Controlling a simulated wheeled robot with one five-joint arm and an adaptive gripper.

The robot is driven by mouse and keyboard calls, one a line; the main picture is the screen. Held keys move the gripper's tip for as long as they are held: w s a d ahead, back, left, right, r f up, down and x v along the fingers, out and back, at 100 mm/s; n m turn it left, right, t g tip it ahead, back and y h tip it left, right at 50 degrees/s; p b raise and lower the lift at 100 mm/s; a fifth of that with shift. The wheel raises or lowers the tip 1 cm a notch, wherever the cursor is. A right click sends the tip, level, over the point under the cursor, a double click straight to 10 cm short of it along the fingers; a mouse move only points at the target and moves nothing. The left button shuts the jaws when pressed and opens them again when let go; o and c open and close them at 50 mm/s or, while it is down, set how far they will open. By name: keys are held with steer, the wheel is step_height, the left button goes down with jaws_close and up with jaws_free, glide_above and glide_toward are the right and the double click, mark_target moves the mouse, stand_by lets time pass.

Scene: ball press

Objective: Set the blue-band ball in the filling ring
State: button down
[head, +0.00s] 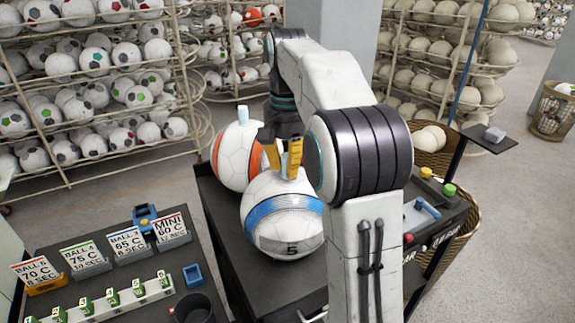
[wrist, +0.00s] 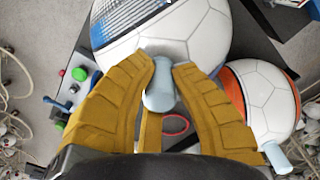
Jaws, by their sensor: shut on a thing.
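The blue-band ball (head: 283,222) is white with a blue stripe and a dark 5 low on its side. A pale blue peg stands on its top. My gripper (head: 284,158) has its yellow fingers closed around this peg. In the wrist view my gripper (wrist: 160,75) holds the peg (wrist: 158,92), with the blue-band ball (wrist: 165,30) just beyond. The ball is over the black bench; I cannot tell whether it touches it. A thin red ring (wrist: 176,125) shows between the fingers in the wrist view; I cannot tell if it is the filling ring.
An orange-band ball (head: 232,155) with its own peg stands close behind and left. The black bench (head: 262,284) carries coloured buttons and a blue lever (head: 428,208) at right. A dark table with sign cards (head: 85,258) stands at left. Ball racks (head: 95,90) line the back.

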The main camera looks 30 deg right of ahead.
steer(key=shift+f, duration=0.15)
steer(key=c, duration=1.2)
jaws_free()
step_height(320, 180, up, 12)
steer(key=p, duration=0.4)
steer(key=shift+r, duration=0.2)
